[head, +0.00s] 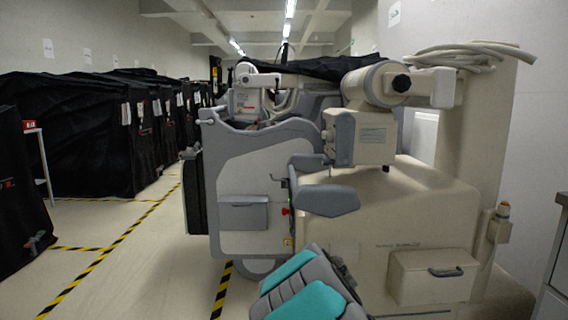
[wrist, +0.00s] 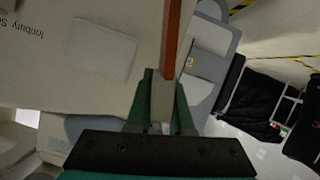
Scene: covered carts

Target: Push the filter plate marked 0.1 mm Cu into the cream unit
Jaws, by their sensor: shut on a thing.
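The cream unit (head: 400,205) is a large wheeled machine with a column and a boxy head (head: 365,138) on its upper arm. In the wrist view its cream side (wrist: 35,70) fills the left, with part of a printed name upside down. My gripper (wrist: 165,78) has dark green fingers closed on a thin plate (wrist: 172,35), seen nearly edge-on. The plate has a copper-brown face and a pale grey edge, and it runs up out of the picture. No marking on it is readable. The fingers and plate are not clearly visible in the head view, and I cannot tell whether the plate touches the unit.
A grey-and-white machine (head: 255,180) stands directly left of the cream unit. Black covered carts (head: 85,135) line the left wall. The floor aisle (head: 130,270) with yellow-black tape is free. A grey cabinet (head: 553,285) stands at the right edge.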

